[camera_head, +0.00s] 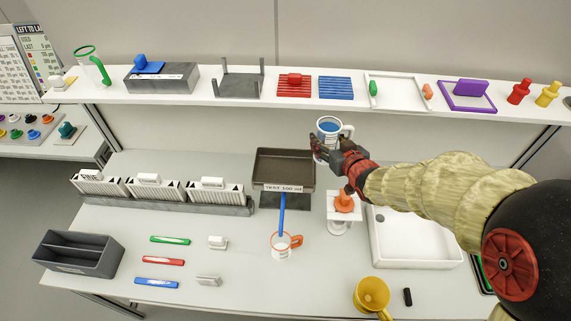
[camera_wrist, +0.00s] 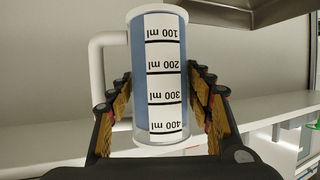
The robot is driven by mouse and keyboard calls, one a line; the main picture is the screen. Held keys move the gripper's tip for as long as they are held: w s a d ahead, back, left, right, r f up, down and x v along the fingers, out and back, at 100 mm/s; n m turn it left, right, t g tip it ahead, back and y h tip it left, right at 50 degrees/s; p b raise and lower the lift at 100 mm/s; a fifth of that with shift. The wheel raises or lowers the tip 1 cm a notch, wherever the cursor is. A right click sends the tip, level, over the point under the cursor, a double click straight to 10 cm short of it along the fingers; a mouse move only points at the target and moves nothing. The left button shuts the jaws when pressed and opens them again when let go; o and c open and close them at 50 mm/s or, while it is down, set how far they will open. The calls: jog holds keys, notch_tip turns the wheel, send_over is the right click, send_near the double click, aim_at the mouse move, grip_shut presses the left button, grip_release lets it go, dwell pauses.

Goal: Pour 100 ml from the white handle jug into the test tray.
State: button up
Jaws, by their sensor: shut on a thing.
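The white handle jug (camera_head: 329,128) is in my gripper (camera_head: 326,149), held up at the right back corner of the test tray and roughly upright. Blue liquid shows inside it. The wrist view shows the clear jug (camera_wrist: 160,75) between the fingers of my gripper (camera_wrist: 165,100), with its white handle at left and its ml scale upside down in the picture. The test tray (camera_head: 270,181) is dark, labelled "TEST 100 ml", and its visible floor shows no liquid. A blue strip (camera_head: 282,212) runs from below the tray front to an orange-handled jug (camera_head: 280,247); I cannot tell what it is.
A shelf (camera_head: 210,93) with several items runs behind. An orange object on a white stand (camera_head: 343,205) is right of the tray. A white basin (camera_head: 415,240) and a yellow mug (camera_head: 370,294) lie further right. Labelled bins (camera_head: 150,190) stand left.

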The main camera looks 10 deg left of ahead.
jog(key=shift+a+r+b, duration=0.15)
jog(key=shift+b, duration=0.45)
jog(key=b, duration=0.1)
jog(key=n+b, duration=0.1)
jog(key=b, duration=0.1)
jog(key=shift+s+a+r+h, duration=0.15)
jog(key=shift+a+h, duration=0.1)
jog(key=shift+h, duration=0.15)
jog(key=b, duration=0.2)
jog(key=n+b, duration=0.1)
jog(key=b, duration=0.1)
jog(key=shift+a+f+h, duration=0.2)
jog(key=shift+f+h, duration=0.05)
jog(key=shift+h, duration=0.15)
jog(key=shift+r, duration=0.2)
jog(key=shift+d+b, duration=0.15)
jog(key=shift+b, duration=0.4)
jog(key=b, duration=0.2)
jog(key=shift+f+b, duration=0.1)
jog(key=shift+b, duration=0.3)
jog(key=b, duration=0.3)
jog(key=shift+f, duration=0.15)
